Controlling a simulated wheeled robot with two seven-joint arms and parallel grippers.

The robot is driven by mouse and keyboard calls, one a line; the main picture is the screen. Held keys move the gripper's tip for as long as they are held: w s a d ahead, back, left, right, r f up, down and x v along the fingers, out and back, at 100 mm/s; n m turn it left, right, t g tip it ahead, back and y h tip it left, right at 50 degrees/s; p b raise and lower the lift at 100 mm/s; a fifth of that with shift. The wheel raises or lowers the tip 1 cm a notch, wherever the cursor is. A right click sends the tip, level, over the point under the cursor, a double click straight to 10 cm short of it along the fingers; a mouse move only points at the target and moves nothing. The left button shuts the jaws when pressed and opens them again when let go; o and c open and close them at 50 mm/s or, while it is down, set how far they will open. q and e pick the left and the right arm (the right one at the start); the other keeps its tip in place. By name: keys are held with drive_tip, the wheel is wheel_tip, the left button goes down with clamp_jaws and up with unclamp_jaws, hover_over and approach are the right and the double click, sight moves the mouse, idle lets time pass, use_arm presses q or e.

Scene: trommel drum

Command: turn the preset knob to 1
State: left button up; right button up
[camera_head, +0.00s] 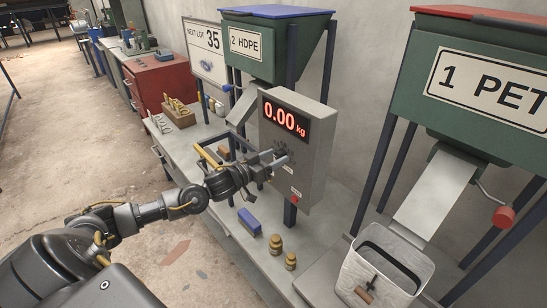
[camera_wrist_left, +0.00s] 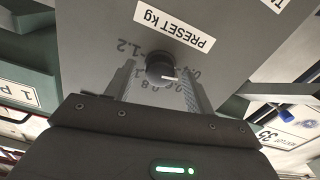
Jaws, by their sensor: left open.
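The preset knob (camera_wrist_left: 160,68) is a small dark round knob with a white pointer line, on a grey panel under an upside-down "PRESET kg" label (camera_wrist_left: 174,25). My left gripper (camera_wrist_left: 161,78) is open, with one finger on each side of the knob; contact cannot be told. In the head view my left gripper (camera_head: 275,161) is at the front of the grey control box (camera_head: 310,165), hiding the knob. The right gripper is not in view.
The box display (camera_head: 286,118) reads 0.00 kg, and a red button (camera_head: 296,193) sits below. A blue block (camera_head: 249,221) and two brass weights (camera_head: 275,244) stand on the bench. A white bin (camera_head: 378,265) is under the 1 PET chute (camera_head: 436,192).

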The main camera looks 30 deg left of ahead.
use_arm(q)
drive_tip(key=c, duration=1)
